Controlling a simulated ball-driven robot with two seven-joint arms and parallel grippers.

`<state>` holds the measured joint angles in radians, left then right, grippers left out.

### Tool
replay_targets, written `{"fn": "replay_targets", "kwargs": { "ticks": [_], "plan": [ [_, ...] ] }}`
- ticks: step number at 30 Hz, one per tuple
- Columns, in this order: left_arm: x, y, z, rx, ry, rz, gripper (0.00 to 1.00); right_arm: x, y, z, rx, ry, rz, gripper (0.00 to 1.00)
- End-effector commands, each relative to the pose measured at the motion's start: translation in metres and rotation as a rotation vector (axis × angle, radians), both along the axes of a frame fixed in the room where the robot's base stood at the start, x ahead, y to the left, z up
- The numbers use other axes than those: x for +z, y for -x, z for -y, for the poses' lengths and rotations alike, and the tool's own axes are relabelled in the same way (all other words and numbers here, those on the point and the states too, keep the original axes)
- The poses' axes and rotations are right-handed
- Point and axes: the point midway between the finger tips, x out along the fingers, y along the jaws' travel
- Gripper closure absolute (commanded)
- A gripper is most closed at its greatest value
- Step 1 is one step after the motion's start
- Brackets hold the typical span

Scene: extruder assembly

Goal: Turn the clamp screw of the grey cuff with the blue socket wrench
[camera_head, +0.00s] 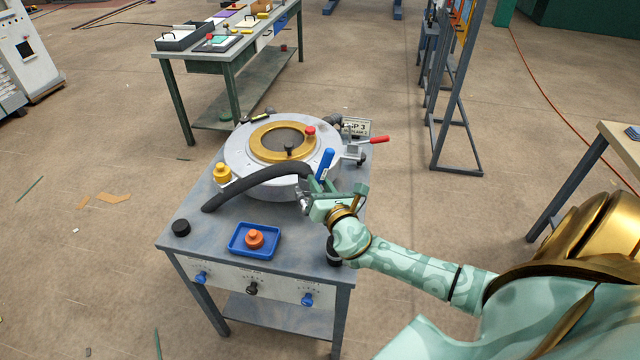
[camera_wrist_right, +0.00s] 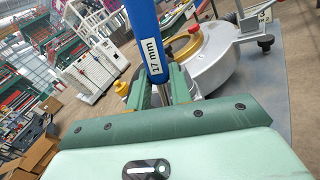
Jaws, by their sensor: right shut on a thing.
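My right gripper (camera_head: 317,190) is shut on the blue socket wrench (camera_head: 325,163), at the front right of the round silver housing. The wrench's blue handle sticks up above the fingers, slightly tilted. In the right wrist view the blue wrench (camera_wrist_right: 145,38) carries a white "17 mm" label and stands between the green fingers (camera_wrist_right: 162,90). Its socket end is hidden by the gripper. I cannot clearly make out the grey cuff or its clamp screw; a black hose (camera_head: 255,180) ends close to my gripper. My left gripper is not in view.
The silver housing (camera_head: 235,155) with a gold ring (camera_head: 256,143) stands on a grey-blue table (camera_head: 205,240). A red-handled clamp (camera_head: 378,139) juts out at right. A blue tray (camera_head: 236,252) holds an orange knob (camera_head: 254,238). A black puck (camera_head: 181,228) sits front left.

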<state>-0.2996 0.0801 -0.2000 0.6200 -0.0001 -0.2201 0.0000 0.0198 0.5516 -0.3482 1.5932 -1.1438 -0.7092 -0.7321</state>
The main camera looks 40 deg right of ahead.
Motion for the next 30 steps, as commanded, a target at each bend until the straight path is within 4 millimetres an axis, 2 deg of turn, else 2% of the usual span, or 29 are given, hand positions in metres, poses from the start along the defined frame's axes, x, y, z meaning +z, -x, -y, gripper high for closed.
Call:
{"fn": "replay_targets", "kwargs": {
  "ticks": [30],
  "plan": [
    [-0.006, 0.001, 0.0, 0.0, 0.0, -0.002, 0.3, 0.0, -0.019, 0.005, -0.001, 0.001, 0.002, 1.0]
  ]
}}
